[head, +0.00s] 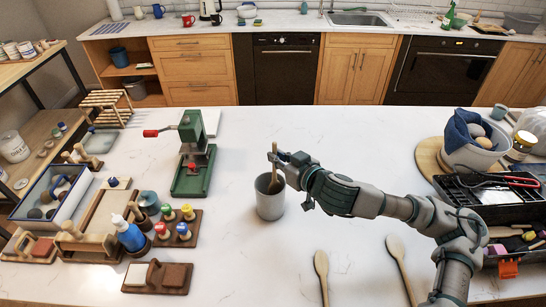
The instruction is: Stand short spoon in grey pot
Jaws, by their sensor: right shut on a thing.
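The grey pot (269,206) stands upright near the middle of the white table. A wooden spoon (274,168) is near upright at the pot, its lower end at or inside the mouth; whether it touches the bottom is hidden. My right gripper (276,158) is shut on the spoon's upper part, just above the pot's rim. Two more wooden spoons lie on the table in front of the pot, one nearer (321,270) and one further right (398,258). My left gripper is not in view.
A green press with a red handle (192,160) stands left of the pot. Wooden racks, a blue bottle (131,236) and colourful-knobbed tools fill the left side. A bowl (472,150) and a black toolbox (490,207) stand at the right. The table behind the pot is clear.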

